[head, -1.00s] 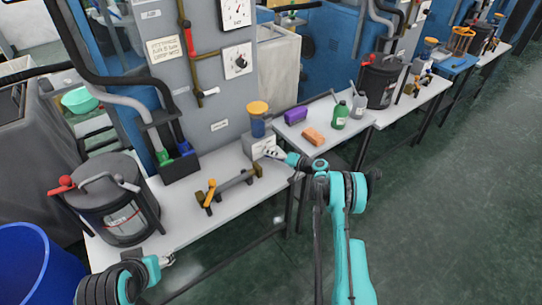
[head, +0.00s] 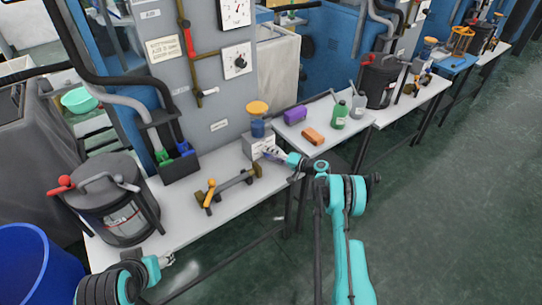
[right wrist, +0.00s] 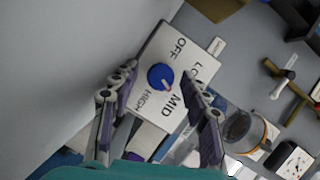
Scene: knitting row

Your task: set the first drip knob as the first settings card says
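The first drip box (head: 258,146) stands at the right end of the near table, under a blue cup with a yellow lid. In the right wrist view its white face (right wrist: 188,60) carries OFF, LOW, MID and HIGH labels around a blue drip knob (right wrist: 158,75). The knob's pale-red pointer faces MID. My right gripper (head: 272,152) is at the box; its open fingers (right wrist: 163,76) appear on either side of the knob, with contact not visible. My left gripper (head: 166,261) is low at the table's front edge, too small to read. A cream card (head: 163,49) hangs on the grey cabinet; its text is unreadable.
A dark lidded pot (head: 115,210) and a brass-ended bar fixture (head: 230,188) share the near table. A purple block (head: 295,115), an orange block (head: 313,135) and a green bottle (head: 340,115) stand on the adjoining table. The floor at right is clear.

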